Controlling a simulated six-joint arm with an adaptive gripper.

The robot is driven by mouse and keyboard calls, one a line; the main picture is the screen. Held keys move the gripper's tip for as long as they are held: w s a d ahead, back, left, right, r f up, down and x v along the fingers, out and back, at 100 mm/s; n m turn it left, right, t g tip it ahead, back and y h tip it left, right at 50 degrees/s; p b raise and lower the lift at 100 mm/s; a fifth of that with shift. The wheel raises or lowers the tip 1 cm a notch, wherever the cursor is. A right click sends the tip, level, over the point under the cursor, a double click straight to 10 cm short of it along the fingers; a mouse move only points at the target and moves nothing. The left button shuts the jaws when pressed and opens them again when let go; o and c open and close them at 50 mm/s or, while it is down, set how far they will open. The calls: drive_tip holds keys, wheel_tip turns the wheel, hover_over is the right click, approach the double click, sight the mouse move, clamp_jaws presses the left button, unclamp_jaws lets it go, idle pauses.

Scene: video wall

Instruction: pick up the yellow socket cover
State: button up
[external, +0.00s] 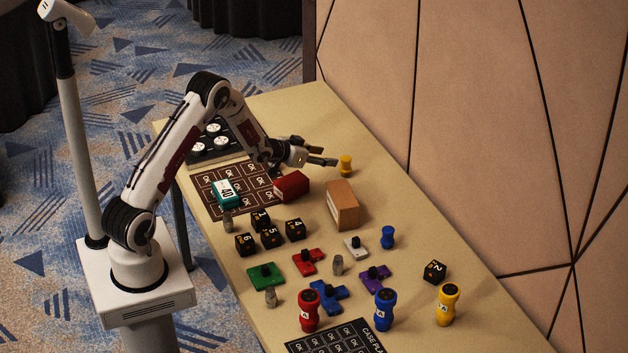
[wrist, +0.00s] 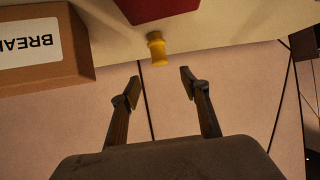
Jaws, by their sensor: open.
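The small yellow socket cover (external: 346,165), a waisted spool shape, stands upright on the table near its far right edge. In the wrist view it (wrist: 157,48) appears beyond my fingertips, roughly centred between them. My gripper (external: 325,156) is open and empty, with its fingers pointing toward the cover from the left. In the wrist view both fingers of my gripper (wrist: 160,78) are spread apart, and a gap shows between them and the cover.
A red box (external: 291,186) and a brown box (external: 343,206) stand close by; the brown box (wrist: 40,65) also shows in the wrist view. A small blue spool (external: 388,237), a larger yellow cylinder (external: 448,306) and several dark cubes are nearer the front. A panelled wall (external: 480,130) runs behind the table.

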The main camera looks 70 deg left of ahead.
sight(345, 159)
drive_tip(key=shift+a+f, duration=0.15)
drive_tip(key=shift+f, duration=0.2)
drive_tip(key=shift+w, duration=0.15)
drive_tip(key=shift+x, duration=1.15)
drive_tip(key=shift+x, duration=1.35)
drive_tip(key=shift+r+x, duration=0.2)
drive_tip(key=shift+x, duration=1.05)
drive_tip(key=shift+w, duration=0.15)
